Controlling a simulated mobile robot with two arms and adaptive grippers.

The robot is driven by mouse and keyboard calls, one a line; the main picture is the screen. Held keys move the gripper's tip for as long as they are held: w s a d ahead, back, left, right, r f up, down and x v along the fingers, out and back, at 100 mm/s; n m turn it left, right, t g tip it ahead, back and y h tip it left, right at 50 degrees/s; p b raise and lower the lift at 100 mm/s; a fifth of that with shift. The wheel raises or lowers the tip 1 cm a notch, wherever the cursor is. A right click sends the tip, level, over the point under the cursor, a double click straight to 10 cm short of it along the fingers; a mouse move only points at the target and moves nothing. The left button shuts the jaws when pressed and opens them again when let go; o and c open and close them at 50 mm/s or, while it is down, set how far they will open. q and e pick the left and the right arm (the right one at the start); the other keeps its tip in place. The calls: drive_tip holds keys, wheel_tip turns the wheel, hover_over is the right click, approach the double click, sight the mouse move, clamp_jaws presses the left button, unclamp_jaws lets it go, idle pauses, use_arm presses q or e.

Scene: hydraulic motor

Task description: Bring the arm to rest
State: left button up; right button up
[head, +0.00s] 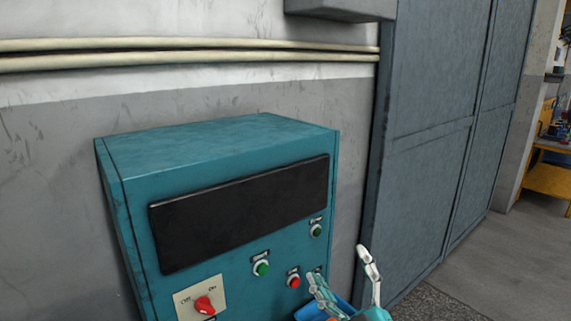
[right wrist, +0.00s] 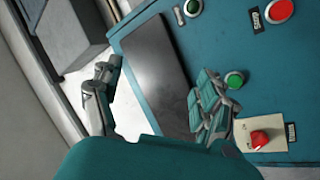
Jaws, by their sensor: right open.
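My right gripper (head: 345,281) is at the lower right of the teal control box in the head view, with its fingers spread and nothing between them. The right wrist view shows the same open gripper (right wrist: 158,95) with the box's dark panel (right wrist: 155,62) beyond its fingers. The control box (head: 230,139) has a red rotary switch (head: 204,305), a green button (head: 262,268), a red button (head: 293,281) and another green button (head: 316,230). Whether a finger touches the box cannot be told. My left gripper is not in view.
Pale pipes (head: 190,58) run along the grey wall behind the box. A large grey metal door (head: 430,130) stands to the right. Open floor (head: 490,255) lies at the lower right, with a yellow bench (head: 546,180) beyond. A blue object (head: 309,311) shows beside my right gripper.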

drive_tip(key=s+d+f+m+g+h, duration=0.1)
drive_tip(key=d+f+m+g+h, duration=0.15)
drive_tip(key=f, duration=0.35)
drive_tip(key=s+d+f+m+g+h, duration=0.1)
drive_tip(key=d+f+m+g+h, duration=0.15)
drive_tip(key=f, duration=0.45)
drive_tip(key=s+d+f+m+g+h, duration=0.1)
drive_tip(key=s+d+f+m+g, duration=0.15)
drive_tip(key=s+f+g, duration=0.6)
drive_tip(key=s+d+f+m+g, duration=0.2)
drive_tip(key=s+d+f+g, duration=0.2)
drive_tip(key=s+f, duration=0.85)
drive_tip(key=s+f+g+b, duration=0.1)
drive_tip(key=s+f, duration=0.1)
drive_tip(key=f, duration=1.2)
drive_tip(key=s+f+b, duration=0.1)
drive_tip(key=s+f, duration=0.1)
drive_tip(key=f, duration=1.2)
drive_tip(key=s+d+f+g+b, duration=0.1)
drive_tip(key=s+d+f+b, duration=0.1)
drive_tip(key=s+f, duration=1.4)
drive_tip(key=shift+d+f, duration=0.2)
drive_tip(key=shift+f, duration=0.35)
